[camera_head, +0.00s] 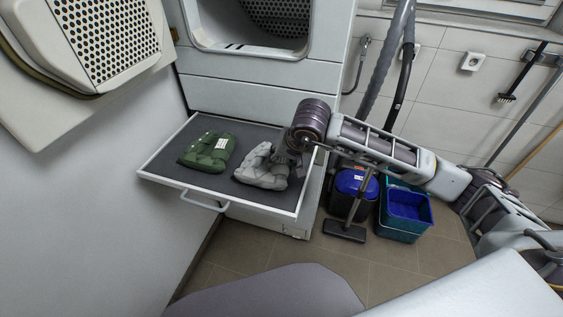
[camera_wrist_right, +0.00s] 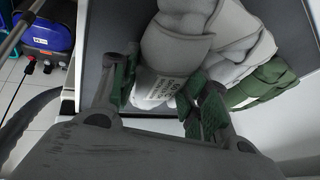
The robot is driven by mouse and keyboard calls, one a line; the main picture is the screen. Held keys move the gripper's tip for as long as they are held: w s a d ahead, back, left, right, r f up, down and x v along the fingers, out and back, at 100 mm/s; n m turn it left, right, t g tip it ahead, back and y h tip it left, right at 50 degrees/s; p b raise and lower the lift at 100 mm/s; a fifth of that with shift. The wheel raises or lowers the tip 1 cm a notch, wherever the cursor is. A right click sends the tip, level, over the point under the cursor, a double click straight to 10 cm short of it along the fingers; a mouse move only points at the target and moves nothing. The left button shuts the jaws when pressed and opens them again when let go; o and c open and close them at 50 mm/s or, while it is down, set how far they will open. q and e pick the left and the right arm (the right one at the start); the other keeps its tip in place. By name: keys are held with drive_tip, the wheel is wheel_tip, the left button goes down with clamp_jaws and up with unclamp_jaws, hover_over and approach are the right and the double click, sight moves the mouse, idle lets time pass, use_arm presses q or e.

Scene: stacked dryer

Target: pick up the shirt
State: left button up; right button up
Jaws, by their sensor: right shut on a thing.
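A folded grey shirt (camera_head: 258,170) lies on the right half of the pulled-out drawer shelf (camera_head: 168,175). It also shows in the right wrist view (camera_wrist_right: 185,45), with a white printed label near the fingers. My right gripper (camera_head: 286,160) reaches in from the right at the shirt's right end. In the right wrist view the gripper's green-padded fingers (camera_wrist_right: 163,95) are shut on the shirt's near edge. The shirt seems to rest on the shelf still. A folded green garment (camera_head: 208,151) lies to its left. My left gripper is not in view.
The dryer with its open drum (camera_head: 265,20) stands behind the shelf. An open round door (camera_head: 95,45) hangs at the upper left. A blue vacuum (camera_head: 352,188) and a teal bucket (camera_head: 402,229) stand on the floor right of the shelf.

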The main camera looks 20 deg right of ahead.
drive_tip(key=shift+r, duration=4.65)
drive_tip(key=shift+s+f, duration=0.1)
